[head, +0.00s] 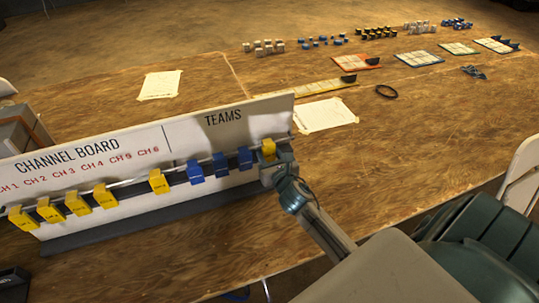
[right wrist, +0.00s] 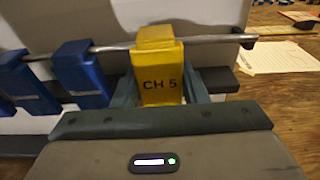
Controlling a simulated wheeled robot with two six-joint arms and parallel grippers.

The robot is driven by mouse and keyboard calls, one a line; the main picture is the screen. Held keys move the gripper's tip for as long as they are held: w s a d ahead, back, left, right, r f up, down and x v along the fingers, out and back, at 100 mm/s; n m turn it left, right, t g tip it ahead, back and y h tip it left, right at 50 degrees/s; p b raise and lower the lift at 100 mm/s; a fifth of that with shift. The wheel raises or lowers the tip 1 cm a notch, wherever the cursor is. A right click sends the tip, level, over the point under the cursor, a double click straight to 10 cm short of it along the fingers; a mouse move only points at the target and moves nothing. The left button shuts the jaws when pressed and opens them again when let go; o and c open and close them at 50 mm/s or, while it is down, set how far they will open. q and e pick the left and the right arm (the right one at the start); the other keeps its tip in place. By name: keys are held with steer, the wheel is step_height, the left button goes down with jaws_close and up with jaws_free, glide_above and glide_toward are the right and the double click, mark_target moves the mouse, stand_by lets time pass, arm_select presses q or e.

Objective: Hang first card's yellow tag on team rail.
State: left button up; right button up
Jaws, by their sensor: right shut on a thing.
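A yellow tag marked CH 5 (right wrist: 160,75) is at the right end of the team rail (right wrist: 208,41), its top over the rail; in the head view it is the rightmost tag (head: 268,149). My right gripper (head: 277,166) is shut on this tag, with a finger on each side of it in the right wrist view (right wrist: 160,90). The rail (head: 207,158) runs along the white board (head: 215,133) under the word TEAMS. Several blue tags (head: 220,166) hang left of the held tag. My left gripper is not in view.
Several yellow tags (head: 76,203) hang on the channel side, with a gap under CH 5. Paper sheets (head: 325,115) lie behind the board. Coloured cards (head: 420,58), small blocks (head: 268,47) and a black ring (head: 386,91) are farther back. The wooden table right of the board is clear.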

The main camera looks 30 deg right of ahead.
steer(key=o, duration=1)
steer(key=shift+s, duration=0.1)
steer(key=b+v, duration=0.2)
steer(key=v, duration=0.8)
steer(key=shift+s+a, duration=0.1)
steer(key=shift+s, duration=0.2)
